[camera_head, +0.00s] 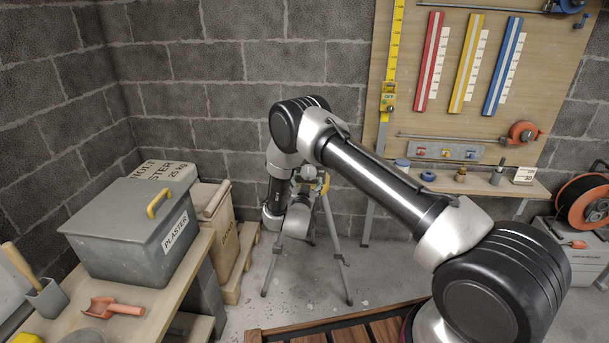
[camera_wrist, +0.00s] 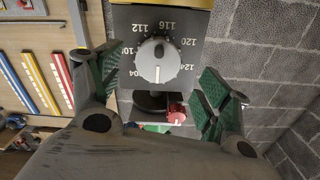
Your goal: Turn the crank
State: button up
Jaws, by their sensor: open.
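In the wrist view my gripper (camera_wrist: 160,85) is open, its two green-padded fingers on either side of a grey round dial knob (camera_wrist: 156,62) with a white pointer mark. The knob sits on a dark panel (camera_wrist: 190,20) with numbers from 104 to 124. A small red knob (camera_wrist: 177,113) shows below it, near a black round part (camera_wrist: 150,101). No clear crank handle shows in the wrist view. In the head view my arm's end is by a tripod (camera_head: 334,238) and largely hides its top. An orange and black reel (camera_head: 577,194) stands at the far right.
A grey plaster box (camera_head: 115,240) with a yellow handle and a red scoop (camera_head: 113,307) are on the left bench. A tool board (camera_head: 480,130) hangs on the back wall above a small shelf (camera_head: 475,184). A slatted wooden surface (camera_head: 350,328) is in front.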

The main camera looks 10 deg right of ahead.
aim_at(308, 174)
jog(key=x, duration=0.6)
jog(key=shift+d, duration=0.1)
jog(key=c, duration=1)
